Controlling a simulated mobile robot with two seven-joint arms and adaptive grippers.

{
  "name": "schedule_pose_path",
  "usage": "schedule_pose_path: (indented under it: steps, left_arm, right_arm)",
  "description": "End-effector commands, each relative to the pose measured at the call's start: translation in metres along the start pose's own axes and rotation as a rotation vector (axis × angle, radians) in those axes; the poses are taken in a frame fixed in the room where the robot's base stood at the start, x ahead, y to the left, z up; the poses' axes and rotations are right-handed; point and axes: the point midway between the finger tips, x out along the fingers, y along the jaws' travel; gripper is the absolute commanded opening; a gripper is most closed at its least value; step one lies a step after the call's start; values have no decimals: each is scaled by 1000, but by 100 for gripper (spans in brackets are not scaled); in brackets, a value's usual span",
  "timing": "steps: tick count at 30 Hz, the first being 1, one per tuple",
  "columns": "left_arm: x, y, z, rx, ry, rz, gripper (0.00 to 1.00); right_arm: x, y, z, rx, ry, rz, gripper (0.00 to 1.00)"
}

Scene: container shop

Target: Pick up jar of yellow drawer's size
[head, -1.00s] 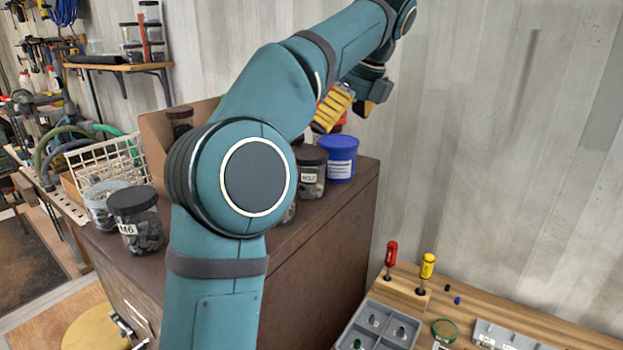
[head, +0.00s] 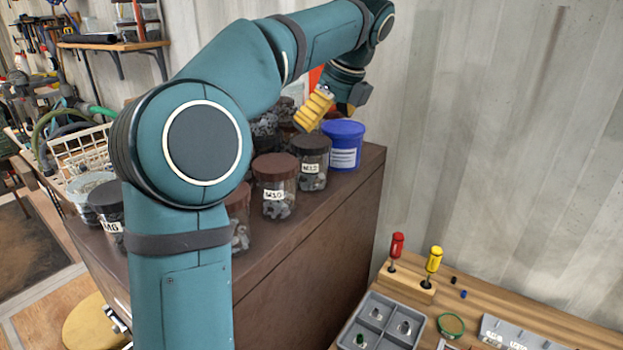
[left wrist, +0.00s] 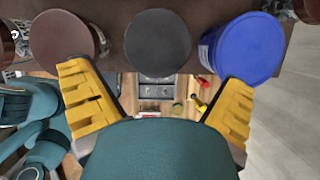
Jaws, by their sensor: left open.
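Several lidded jars of hardware stand on the brown cabinet. A brown-lidded jar labelled M10 (head: 275,187) and a dark-lidded jar that seems to read M12 (head: 312,162) are near its front edge. The M6 jar (head: 109,216) is at the left, and another jar (head: 239,220) is partly hidden by my arm. My left gripper (head: 313,108) is open above and behind the M12 jar. In the left wrist view its yellow fingers (left wrist: 157,78) are spread on either side of a dark lid (left wrist: 158,40), with nothing held. No yellow drawer is visible. My right gripper is out of view.
A blue tub (head: 344,146) stands right beside the M12 jar; its lid also shows in the left wrist view (left wrist: 245,48). A white wire basket (head: 82,152) is at the left. A workbench with screwdrivers and a grey tray (head: 382,321) is at lower right.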

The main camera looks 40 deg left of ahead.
Motion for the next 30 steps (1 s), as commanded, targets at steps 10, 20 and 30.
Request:
schedule_pose_path:
  steps: [10,20,30]
  left_arm:
    - [30,3,6,-2,1,2,100]
    - [62,3,8,-1,2,-1,100]
    - [61,3,8,-1,1,-1,51]
  right_arm:
    - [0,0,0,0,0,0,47]
    - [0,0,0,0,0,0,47]
    - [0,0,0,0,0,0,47]
